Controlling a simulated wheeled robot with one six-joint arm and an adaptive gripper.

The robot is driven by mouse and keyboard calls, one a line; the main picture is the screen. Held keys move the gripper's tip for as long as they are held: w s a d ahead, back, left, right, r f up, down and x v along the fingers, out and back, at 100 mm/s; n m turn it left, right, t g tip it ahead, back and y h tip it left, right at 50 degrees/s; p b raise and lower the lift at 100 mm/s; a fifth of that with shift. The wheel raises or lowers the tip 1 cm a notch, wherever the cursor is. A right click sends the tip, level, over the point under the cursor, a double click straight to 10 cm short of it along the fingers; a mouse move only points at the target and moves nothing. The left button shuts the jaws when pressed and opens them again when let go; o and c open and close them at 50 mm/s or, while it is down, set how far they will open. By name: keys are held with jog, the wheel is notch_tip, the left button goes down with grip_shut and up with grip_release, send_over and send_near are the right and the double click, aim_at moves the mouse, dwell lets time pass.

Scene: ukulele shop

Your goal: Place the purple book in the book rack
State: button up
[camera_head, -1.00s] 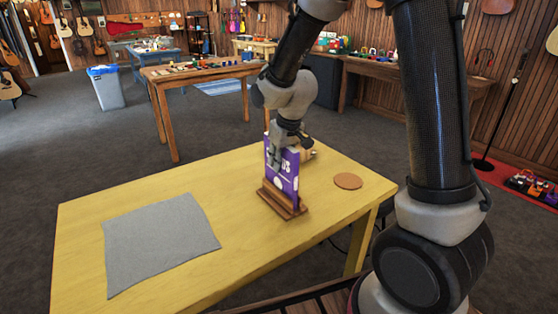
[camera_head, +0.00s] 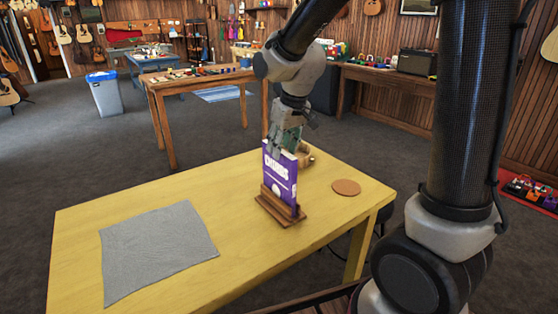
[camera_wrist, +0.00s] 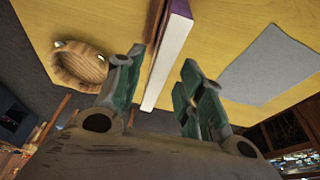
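The purple book (camera_head: 279,174) stands upright in the wooden book rack (camera_head: 279,207) on the yellow table. In the wrist view the book (camera_wrist: 170,52) shows its pale page edge between my fingers, and a bit of the rack (camera_wrist: 156,22) shows beside it. My gripper (camera_head: 284,149) is at the top of the book. In the wrist view my gripper (camera_wrist: 158,82) is open, with gaps between its fingers and the book on both sides. The book's lower edge is hidden by the rack's front.
A grey cloth (camera_head: 157,250) lies on the left of the yellow table (camera_head: 235,182). A round brown coaster (camera_head: 346,187) lies right of the rack. A wooden bowl-like item (camera_wrist: 80,66) sits behind the book. The table's front middle is clear.

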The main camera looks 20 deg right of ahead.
jog(key=v, duration=0.3)
jog(key=shift+s+r, duration=0.1)
jog(key=shift+r, duration=0.05)
jog(key=shift+s+d+r, duration=0.15)
jog(key=shift+r, duration=0.05)
jog(key=s+d+r+m, duration=0.1)
jog(key=s+d, duration=0.3)
jog(key=s, duration=0.3)
jog(key=s+d+r+m, duration=0.1)
jog(key=s+d+r, duration=0.1)
jog(key=s+d, duration=0.3)
jog(key=s+d+r+m+t+h, duration=0.1)
jog(key=s+d, duration=0.3)
jog(key=s, duration=0.7)
jog(key=shift+d+r+m, duration=0.25)
jog(key=shift+r+m, duration=0.05)
jog(key=shift+r, duration=0.35)
